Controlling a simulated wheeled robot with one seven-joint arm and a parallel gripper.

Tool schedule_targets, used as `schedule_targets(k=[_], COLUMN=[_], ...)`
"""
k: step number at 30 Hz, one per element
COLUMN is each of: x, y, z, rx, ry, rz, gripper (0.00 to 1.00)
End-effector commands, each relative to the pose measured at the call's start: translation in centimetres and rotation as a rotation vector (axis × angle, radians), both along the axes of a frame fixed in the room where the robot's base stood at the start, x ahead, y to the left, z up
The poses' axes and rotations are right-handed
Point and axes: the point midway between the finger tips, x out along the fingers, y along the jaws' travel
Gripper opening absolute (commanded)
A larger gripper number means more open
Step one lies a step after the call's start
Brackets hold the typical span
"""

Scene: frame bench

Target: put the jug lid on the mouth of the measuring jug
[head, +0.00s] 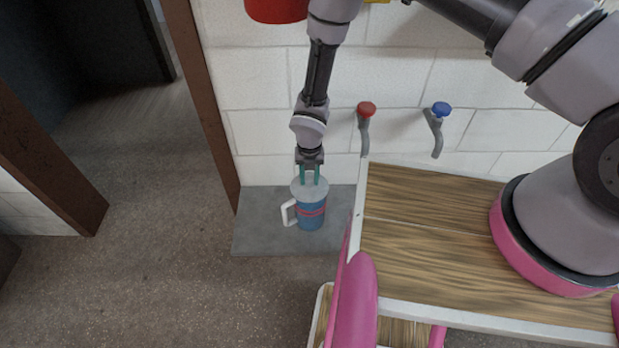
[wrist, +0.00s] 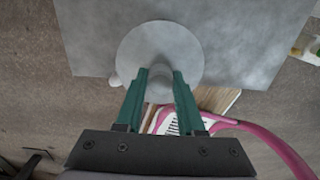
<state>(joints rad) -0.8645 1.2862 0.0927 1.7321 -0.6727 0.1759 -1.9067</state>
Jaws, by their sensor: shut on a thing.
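The measuring jug (head: 312,216) is blue with red bands and a white handle on its left. It stands upright on a grey slab (head: 255,240). The jug lid (head: 309,188) is a flat light grey disc, directly over the jug's mouth in the head view. It also shows in the wrist view (wrist: 160,45), where it hides nearly all of the jug. My gripper (head: 309,178), with green fingers, points down and is shut on the lid from above. I cannot tell whether the lid touches the rim or hangs just above it.
A white block wall stands behind the slab, with a red-handled tap (head: 366,112) and a blue-handled tap (head: 439,112). A brown post (head: 203,100) is at the left. My wood-topped base is close on the right. The floor (head: 150,240) at the left is clear.

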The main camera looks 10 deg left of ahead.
Motion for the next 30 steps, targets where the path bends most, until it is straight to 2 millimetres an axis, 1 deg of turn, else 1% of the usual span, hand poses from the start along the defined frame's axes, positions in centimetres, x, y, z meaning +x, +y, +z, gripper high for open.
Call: schedule_targets(k=[5, 6, 8, 17, 20, 23, 30], x=[0.0, 0.0, 0.0, 0.0, 0.0, 0.1, 0.1], y=[0.0, 0.0, 0.0, 0.0, 0.0, 0.0, 0.0], z=[-0.2, -0.2, -0.2, -0.1, 0.4, 1.7, 6.9], rx=[0.0, 0.0, 0.0, 0.0, 0.001, 0.001, 0.002], ry=[0.001, 0.0, 0.0, 0.0, 0.0, -0.001, -0.001], rz=[0.0, 0.001, 0.0, 0.0, 0.0, 0.0, 0.0], gripper=[0.0, 0.45, 0.68, 0.68, 0.68, 0.68, 0.68])
